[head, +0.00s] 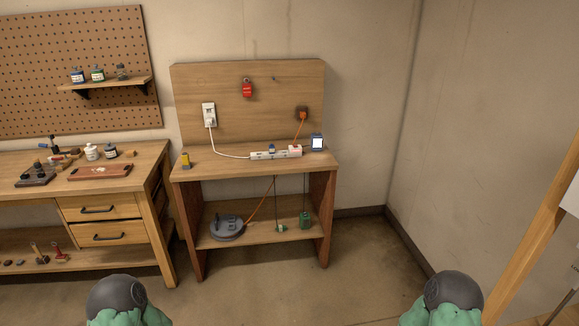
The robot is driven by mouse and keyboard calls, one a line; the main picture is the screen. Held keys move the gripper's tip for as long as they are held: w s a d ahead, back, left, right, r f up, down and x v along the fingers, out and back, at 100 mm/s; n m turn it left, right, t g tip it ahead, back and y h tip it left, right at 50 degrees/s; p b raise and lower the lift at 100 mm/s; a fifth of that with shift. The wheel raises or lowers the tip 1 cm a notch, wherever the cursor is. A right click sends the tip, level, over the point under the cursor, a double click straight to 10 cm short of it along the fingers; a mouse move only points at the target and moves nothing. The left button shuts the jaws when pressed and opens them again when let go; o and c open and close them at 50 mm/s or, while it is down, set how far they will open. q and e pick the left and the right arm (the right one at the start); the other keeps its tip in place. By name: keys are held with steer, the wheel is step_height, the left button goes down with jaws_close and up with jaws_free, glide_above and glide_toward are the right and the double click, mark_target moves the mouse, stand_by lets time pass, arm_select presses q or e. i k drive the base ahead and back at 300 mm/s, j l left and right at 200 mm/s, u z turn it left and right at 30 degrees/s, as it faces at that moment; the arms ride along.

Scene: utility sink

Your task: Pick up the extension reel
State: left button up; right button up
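The extension reel (227,228) looks like a grey round reel lying on the lower shelf of the wooden stand, at the shelf's left. An orange cord (264,203) runs up from beside it behind the stand's top, and an orange cord also shows at the orange plug (301,113) on the back panel. Two rounded dark parts of my arms with green below show at the bottom edge, left and right. They are well short of the stand. Neither gripper's fingers show.
The wooden stand (322,168) has side panels and an open front. A white power strip (273,154) and small devices sit on its top. Green items (304,219) are on the lower shelf's right. A workbench (150,160) stands left; an easel-like wooden post (535,230) stands right. Floor before the stand is clear.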

mark_target(226, 227)
steer(key=i+z, duration=0.1)
steer(key=i, duration=0.35)
steer(key=i+j+z, duration=0.15)
steer(key=i, duration=0.3)
